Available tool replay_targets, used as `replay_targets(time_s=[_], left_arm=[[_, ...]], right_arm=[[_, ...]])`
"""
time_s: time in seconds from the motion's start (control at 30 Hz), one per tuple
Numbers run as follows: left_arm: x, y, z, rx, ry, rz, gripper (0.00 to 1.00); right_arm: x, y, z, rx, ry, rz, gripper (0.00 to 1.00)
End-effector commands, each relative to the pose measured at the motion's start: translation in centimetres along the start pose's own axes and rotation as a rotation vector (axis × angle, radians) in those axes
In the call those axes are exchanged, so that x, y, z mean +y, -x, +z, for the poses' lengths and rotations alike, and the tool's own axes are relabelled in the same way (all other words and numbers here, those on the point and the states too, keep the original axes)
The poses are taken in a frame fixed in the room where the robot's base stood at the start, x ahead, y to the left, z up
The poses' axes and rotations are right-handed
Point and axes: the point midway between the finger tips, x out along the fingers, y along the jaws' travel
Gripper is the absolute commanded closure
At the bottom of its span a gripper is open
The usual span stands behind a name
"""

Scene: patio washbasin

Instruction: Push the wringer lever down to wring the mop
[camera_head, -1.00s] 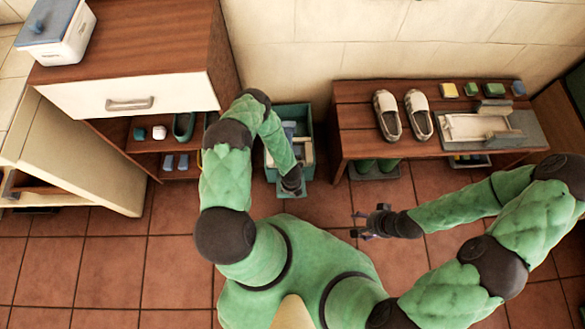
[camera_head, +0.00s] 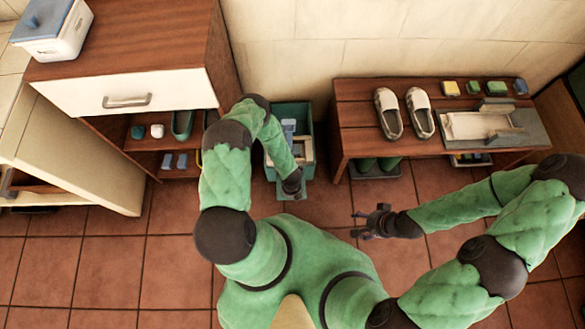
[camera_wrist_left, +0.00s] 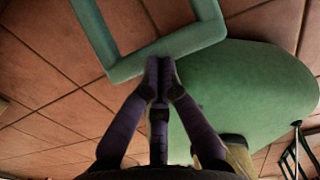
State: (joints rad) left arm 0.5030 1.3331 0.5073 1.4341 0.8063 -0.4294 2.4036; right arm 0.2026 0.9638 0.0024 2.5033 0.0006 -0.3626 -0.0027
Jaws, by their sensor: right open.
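The teal mop bucket (camera_head: 306,118) stands on the floor between the cabinet and the bench, with blue and pale parts inside it. My left arm partly covers it, so the mop and wringer are hard to make out. A teal piece, apparently the lever's end (camera_head: 285,192), sticks out at the bucket's near side. My left gripper (camera_head: 293,190) is beside that piece. In the left wrist view its fingers (camera_wrist_left: 160,70) are together at a green bar (camera_wrist_left: 140,68) of an open frame; I cannot tell whether they press on it. My right gripper (camera_head: 362,224) is open and empty over the floor.
A wooden cabinet (camera_head: 150,60) stands left of the bucket. A wooden bench (camera_head: 357,120) stands to the right, with white shoes (camera_head: 388,112) and a tray (camera_head: 490,124) on it. The tiled floor in front is clear.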

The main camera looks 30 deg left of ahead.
Motion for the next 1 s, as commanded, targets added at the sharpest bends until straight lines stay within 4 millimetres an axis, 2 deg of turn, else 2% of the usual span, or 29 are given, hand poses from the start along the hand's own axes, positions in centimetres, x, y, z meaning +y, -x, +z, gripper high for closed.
replay_targets(time_s=[0.4,1.0], left_arm=[[0.0,-0.2,-0.1,0.000,0.000,0.000,1.00],[0.0,-1.9,-1.0,-0.001,0.000,0.000,1.00]], right_arm=[[0.0,-0.1,0.0,0.000,0.000,0.000,0.33],[0.2,-0.7,0.0,0.000,0.000,0.000,0.33]])
